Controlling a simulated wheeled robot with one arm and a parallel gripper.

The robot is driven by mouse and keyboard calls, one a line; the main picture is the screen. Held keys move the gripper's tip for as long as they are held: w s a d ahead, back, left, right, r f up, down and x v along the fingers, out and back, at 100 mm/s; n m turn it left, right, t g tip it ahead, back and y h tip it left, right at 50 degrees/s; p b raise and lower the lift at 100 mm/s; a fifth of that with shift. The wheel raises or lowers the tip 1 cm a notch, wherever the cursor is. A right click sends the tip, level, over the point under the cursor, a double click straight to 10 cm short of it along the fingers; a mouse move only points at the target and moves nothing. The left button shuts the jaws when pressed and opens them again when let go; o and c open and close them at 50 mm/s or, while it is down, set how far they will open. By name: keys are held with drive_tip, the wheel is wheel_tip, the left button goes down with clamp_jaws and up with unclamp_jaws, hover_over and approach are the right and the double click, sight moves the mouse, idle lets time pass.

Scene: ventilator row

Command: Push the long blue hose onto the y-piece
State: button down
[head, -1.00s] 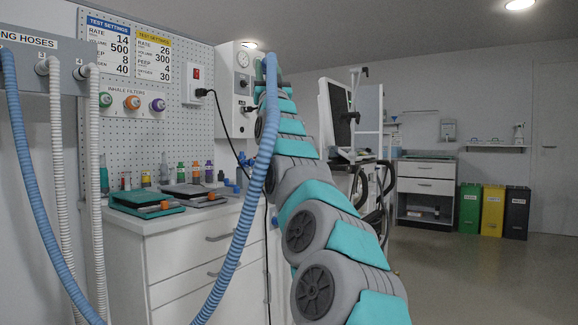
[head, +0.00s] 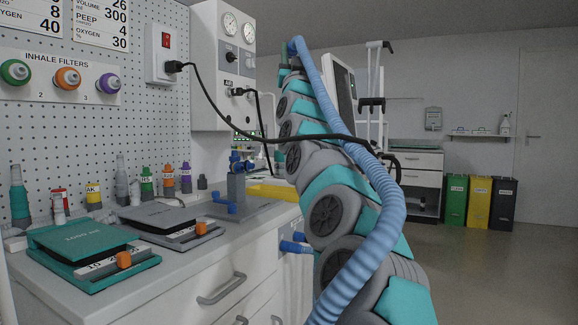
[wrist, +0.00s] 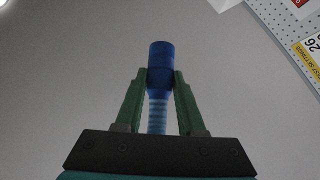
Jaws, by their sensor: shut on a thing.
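My gripper (wrist: 160,82) has green fingers shut on the dark blue end cuff (wrist: 160,55) of the long blue hose. The cuff points up in the wrist view, with the ribbed hose (wrist: 156,115) behind it. In the head view, my gripper (head: 289,50) is high beside the wall unit, and the light blue hose (head: 390,215) hangs down along my arm. A blue fitting, apparently the y-piece (head: 237,163), sits on a grey post (head: 236,188) on the counter, below and left of my gripper. The hose is well apart from it. The fitting's ports are too small to tell clearly.
A black cable (head: 225,115) runs from the wall socket across my arm and hose. Blue pegs (head: 292,247) jut from the counter's side.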

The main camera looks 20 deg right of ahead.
drive_tip(key=m+g+h, duration=0.1)
drive_tip(key=m+h, duration=0.2)
drive_tip(key=shift+s+a+g, duration=0.1)
drive_tip(key=shift+g, duration=0.2)
drive_tip(key=shift+m+h, duration=0.4)
drive_tip(key=shift+m, duration=0.1)
drive_tip(key=shift+d+f+m+g+h, duration=0.1)
drive_tip(key=shift+d+m+g+h, duration=0.1)
drive_tip(key=shift+m+g+h, duration=1.05)
drive_tip(key=shift+m, duration=0.25)
drive_tip(key=shift+d+m+h, duration=0.1)
drive_tip(key=shift+m+h, duration=0.15)
drive_tip(key=shift+m, duration=0.15)
